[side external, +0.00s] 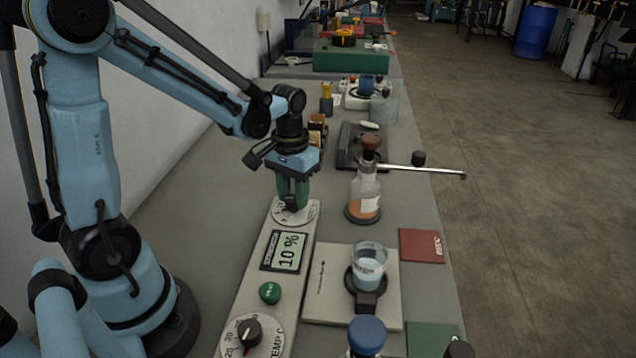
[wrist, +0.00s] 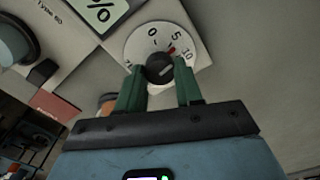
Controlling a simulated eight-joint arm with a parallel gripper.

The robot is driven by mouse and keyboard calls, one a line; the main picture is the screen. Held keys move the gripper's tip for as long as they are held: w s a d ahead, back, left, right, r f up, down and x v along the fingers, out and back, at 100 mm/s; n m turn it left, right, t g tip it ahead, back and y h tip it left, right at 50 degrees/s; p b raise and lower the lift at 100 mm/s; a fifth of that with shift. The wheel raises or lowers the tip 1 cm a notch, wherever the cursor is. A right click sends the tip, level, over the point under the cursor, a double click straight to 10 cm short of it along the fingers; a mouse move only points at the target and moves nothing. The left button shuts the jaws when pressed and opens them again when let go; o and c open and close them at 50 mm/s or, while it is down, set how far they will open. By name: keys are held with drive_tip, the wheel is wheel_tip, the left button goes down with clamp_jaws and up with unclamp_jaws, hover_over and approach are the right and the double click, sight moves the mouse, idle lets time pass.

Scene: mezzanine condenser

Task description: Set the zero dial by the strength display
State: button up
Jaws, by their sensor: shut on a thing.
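The zero dial (side external: 309,212) is a white round scale at the far end of the long grey panel. In the wrist view its scale (wrist: 135,46) shows 0, 5 and 10, with a small red mark close to the 5. My gripper (side external: 292,205) points down over the dial. Its green fingers are shut on the black knob (wrist: 159,67) at the dial's centre, one on each side. The strength display (side external: 289,252) beside the dial reads 10 %. Only its % sign shows in the wrist view (wrist: 100,10).
A green button (side external: 270,292) and a temperature dial (side external: 246,334) sit nearer on the panel. To the right are a beaker of clear liquid (side external: 369,266), a flask of orange liquid (side external: 364,190) with a metal rod beside it, and a red booklet (side external: 422,245).

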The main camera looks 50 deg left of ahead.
sight(294, 198)
drive_tip(key=m, duration=0.5)
drive_tip(key=shift+m, duration=0.4)
idle(0.4)
drive_tip(key=o, duration=1)
drive_tip(key=shift+o, duration=0.2)
wheel_tip(294, 198, up, 12)
drive_tip(key=shift+d, duration=0.1)
